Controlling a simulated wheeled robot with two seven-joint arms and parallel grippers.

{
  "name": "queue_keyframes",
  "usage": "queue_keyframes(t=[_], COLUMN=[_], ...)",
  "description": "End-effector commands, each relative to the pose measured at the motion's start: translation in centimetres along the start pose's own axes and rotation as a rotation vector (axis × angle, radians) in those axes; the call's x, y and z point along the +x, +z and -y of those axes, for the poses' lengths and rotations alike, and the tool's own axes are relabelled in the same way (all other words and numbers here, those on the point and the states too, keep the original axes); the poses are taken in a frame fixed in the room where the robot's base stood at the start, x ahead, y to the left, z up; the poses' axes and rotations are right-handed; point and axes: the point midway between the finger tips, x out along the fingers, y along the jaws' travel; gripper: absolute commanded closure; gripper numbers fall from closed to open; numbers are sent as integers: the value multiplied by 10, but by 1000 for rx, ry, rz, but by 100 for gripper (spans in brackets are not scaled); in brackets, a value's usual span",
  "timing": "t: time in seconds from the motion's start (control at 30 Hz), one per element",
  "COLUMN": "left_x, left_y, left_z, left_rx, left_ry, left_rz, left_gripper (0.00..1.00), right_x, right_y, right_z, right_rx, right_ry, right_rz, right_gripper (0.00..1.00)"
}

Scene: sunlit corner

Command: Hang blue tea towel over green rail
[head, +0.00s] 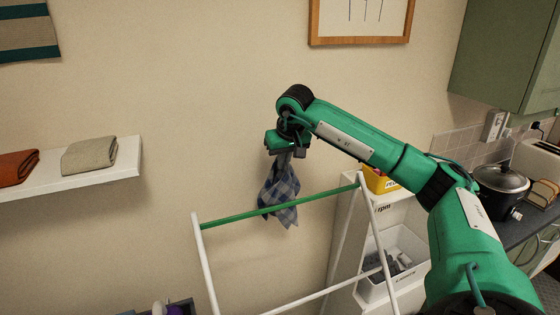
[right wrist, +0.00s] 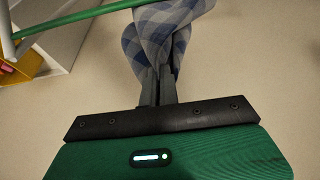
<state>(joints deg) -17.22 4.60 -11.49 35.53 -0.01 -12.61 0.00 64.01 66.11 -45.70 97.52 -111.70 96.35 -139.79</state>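The blue and white checked tea towel (head: 280,188) hangs bunched from my right gripper (head: 284,152). In the right wrist view, the two dark fingers of that gripper (right wrist: 160,85) are closed together on the towel (right wrist: 160,38). The green rail (head: 235,216) is the top bar of a white stand; it also shows in the right wrist view (right wrist: 85,14). In the head view the rail crosses the towel's lower part, with the gripper above the rail. I cannot tell whether they touch. My left gripper is out of view.
The stand has white legs (head: 206,265). Behind its right end is a white shelf unit with a yellow box (head: 378,181) and a grey-filled bin (head: 402,246). A wall shelf (head: 75,183) holds folded cloths at left. A counter with a pot (head: 500,180) is at right.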

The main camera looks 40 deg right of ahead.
Motion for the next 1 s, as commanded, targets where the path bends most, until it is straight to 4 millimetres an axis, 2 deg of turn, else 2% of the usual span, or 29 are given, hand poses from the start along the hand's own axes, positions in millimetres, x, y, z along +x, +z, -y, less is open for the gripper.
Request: queue_keyframes(t=[0.03, 0.3, 1.0], left_x=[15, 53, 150], left_y=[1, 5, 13], left_z=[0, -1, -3], left_rx=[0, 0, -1], left_ry=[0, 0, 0], left_rz=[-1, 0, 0], left_gripper=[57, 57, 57], right_x=[4, -8, 17], right_y=[10, 48, 117], right_z=[-1, -1, 0], right_rx=[-2, -1, -1], right_ry=[1, 1, 0], right_rz=[-16, -85, -268], right_gripper=[100, 100, 100])
